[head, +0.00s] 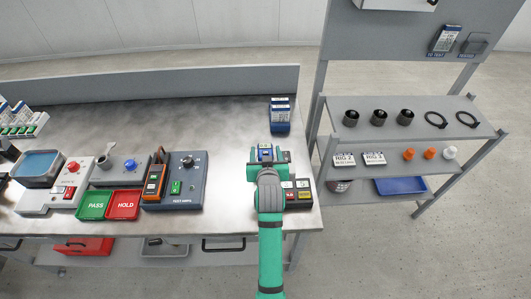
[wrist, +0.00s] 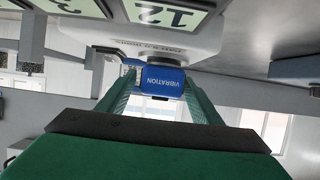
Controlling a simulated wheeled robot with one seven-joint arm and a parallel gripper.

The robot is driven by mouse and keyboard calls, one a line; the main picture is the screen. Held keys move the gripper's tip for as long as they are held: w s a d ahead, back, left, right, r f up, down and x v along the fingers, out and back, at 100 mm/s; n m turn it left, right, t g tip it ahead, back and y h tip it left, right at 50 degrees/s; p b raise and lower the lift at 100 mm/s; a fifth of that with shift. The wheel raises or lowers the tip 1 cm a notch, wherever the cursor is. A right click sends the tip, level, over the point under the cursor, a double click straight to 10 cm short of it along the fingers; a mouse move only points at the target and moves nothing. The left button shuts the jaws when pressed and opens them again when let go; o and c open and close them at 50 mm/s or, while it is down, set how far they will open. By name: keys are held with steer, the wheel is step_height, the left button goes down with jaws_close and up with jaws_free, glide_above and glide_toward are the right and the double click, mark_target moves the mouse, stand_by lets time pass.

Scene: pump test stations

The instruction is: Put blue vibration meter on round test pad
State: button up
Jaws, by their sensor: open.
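The blue vibration meter (wrist: 163,80), with a "VIBRATION" label, is between the two green fingers of my gripper (wrist: 158,88) in the wrist view. My gripper is open, a finger on each side of the meter; I cannot tell whether they touch it. A dark round disc (wrist: 182,53) on a pale housing (wrist: 150,38) lies against the meter's edge in that upside-down view, apparently under it; it may be the round test pad. In the head view, my gripper (head: 267,155) is over the bench's right end, with a bit of the blue meter (head: 265,152) showing. What lies beneath is mostly hidden.
A labelled blue box (head: 280,116) stands behind my gripper. A dark button box (head: 298,193) is close at its right. Left are a grey test unit (head: 187,187) and green (head: 94,205) and red (head: 124,205) trays. A shelf rack (head: 410,125) stands right. The bench's middle (head: 225,130) is clear.

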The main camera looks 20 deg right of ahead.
steer(key=v, duration=1.2)
steer(key=shift+w, duration=0.1)
